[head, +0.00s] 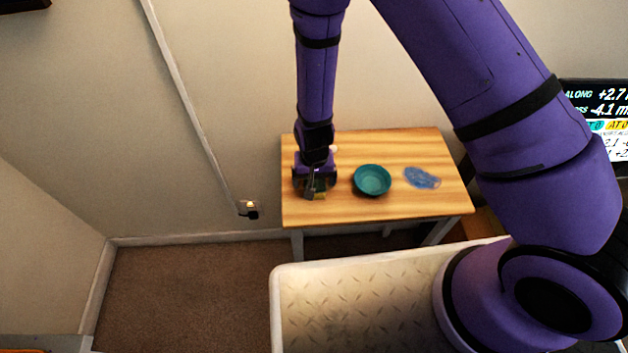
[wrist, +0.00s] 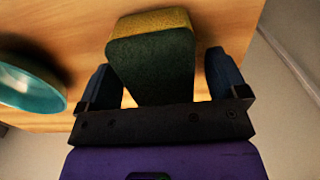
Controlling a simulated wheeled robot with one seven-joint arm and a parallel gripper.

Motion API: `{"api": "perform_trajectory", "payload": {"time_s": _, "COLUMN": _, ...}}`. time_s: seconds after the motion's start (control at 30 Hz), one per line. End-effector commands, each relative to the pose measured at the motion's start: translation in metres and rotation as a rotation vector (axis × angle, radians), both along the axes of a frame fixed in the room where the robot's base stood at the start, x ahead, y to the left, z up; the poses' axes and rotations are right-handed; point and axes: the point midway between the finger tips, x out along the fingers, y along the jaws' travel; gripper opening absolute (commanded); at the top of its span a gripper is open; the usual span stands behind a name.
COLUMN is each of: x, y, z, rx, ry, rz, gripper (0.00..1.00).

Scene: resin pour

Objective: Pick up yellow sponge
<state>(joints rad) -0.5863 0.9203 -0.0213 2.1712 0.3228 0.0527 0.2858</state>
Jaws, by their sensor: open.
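The yellow sponge (wrist: 153,62) has a dark green face and a yellow side. In the wrist view it lies on the wooden table between the two fingers of my gripper (wrist: 166,78). The fingers are apart, with a gap on each side of the sponge. In the head view my gripper (head: 316,192) is low over the left part of the table, and only a small bit of the sponge (head: 320,196) shows beneath it. Whether the sponge touches the palm is hard to tell.
A teal bowl (head: 372,180) stands right of my gripper in the head view; it also shows at the left in the wrist view (wrist: 30,88). A blue patterned item (head: 422,177) lies farther right on the wooden table (head: 420,147). A wall is behind.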

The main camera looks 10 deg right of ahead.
Motion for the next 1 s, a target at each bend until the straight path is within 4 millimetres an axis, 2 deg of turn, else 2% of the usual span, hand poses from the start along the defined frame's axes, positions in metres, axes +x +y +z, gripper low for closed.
{"api": "perform_trajectory", "payload": {"time_s": 0.23, "x": 0.0, "y": 0.0002, "z": -0.0013, "rx": 0.0, "ry": 0.0, "rz": 0.0, "gripper": 0.92}}
{"api": "perform_trajectory", "payload": {"time_s": 0.27, "x": 0.0, "y": 0.0002, "z": -0.0013, "rx": 0.0, "ry": 0.0, "rz": 0.0, "gripper": 0.87}}
{"api": "perform_trajectory", "payload": {"time_s": 0.47, "x": -0.0001, "y": 0.0001, "z": -0.0012, "rx": 0.0, "ry": 0.0, "rz": 0.0, "gripper": 0.41}}
{"api": "perform_trajectory", "payload": {"time_s": 0.5, "x": -0.0001, "y": 0.0001, "z": -0.0012, "rx": 0.0, "ry": 0.0, "rz": 0.0, "gripper": 0.39}}
{"api": "perform_trajectory", "payload": {"time_s": 1.0, "x": 0.0025, "y": -0.0015, "z": 0.0029, "rx": 0.0, "ry": -0.001, "rz": 0.0, "gripper": 0.39}}
